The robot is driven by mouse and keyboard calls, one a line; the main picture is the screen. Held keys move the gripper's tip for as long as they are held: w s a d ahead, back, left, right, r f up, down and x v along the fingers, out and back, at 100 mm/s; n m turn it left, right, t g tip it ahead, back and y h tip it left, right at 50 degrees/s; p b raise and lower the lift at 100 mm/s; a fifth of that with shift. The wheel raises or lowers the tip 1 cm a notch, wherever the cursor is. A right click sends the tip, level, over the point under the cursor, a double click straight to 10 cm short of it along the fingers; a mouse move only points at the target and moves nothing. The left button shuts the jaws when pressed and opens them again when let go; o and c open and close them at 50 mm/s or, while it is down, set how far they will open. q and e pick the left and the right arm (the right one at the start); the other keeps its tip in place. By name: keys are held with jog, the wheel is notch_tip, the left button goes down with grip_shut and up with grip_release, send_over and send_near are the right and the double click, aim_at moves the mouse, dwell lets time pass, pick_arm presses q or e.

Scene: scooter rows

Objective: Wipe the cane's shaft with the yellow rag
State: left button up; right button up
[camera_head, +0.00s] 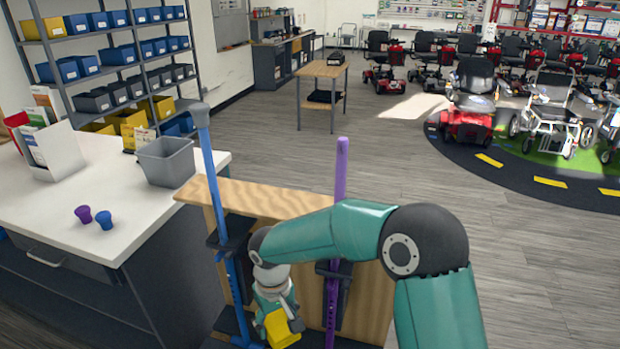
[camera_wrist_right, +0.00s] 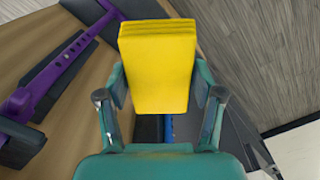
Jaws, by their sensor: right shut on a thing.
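Two canes stand upright in a wooden-backed rack: a blue cane (camera_head: 213,190) on the left and a purple cane (camera_head: 341,172) on the right. My right gripper (camera_head: 281,317) is shut on the folded yellow rag (camera_head: 284,330), low in front of the rack between the two canes. In the right wrist view the yellow rag (camera_wrist_right: 157,65) sits between both fingers, with a short blue piece of cane (camera_wrist_right: 168,128) behind it. The purple cane (camera_wrist_right: 62,68) lies off to the left there. I cannot tell whether the rag touches the blue shaft. My left gripper is out of view.
The rack's wooden panel (camera_head: 378,300) and black holders are close around my gripper. Open floor lies behind; scooters stand far right.

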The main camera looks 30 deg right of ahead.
jog(key=shift+d+r, duration=0.2)
jog(key=shift+d, duration=0.15)
jog(key=s+d+r+n+t+h+b, duration=0.15)
jog(key=r+n+t+h, duration=0.35)
jog(key=r, duration=0.7)
jog(key=d+r+n+t+h+b, duration=0.1)
jog(key=d+r+n+t+h, duration=0.4)
jog(key=r, duration=0.6)
jog(key=s+d+r+n+t+h+b, duration=0.15)
jog(key=r+n+h, duration=0.25)
jog(key=r+n, duration=0.55)
jog(key=shift+w+d+r+m, duration=0.4)
jog(key=shift+w+d, duration=0.15)
jog(key=shift+w, duration=0.15)
jog(key=shift+w+d+r+m, duration=0.25)
jog(key=shift+w+d+m, duration=0.25)
jog(key=shift+w, duration=0.2)
jog(key=shift+w+d+r+m, duration=0.35)
jog(key=shift+w+d, duration=0.25)
jog(key=shift+w, duration=0.1)
jog(key=shift+x, duration=1.1)
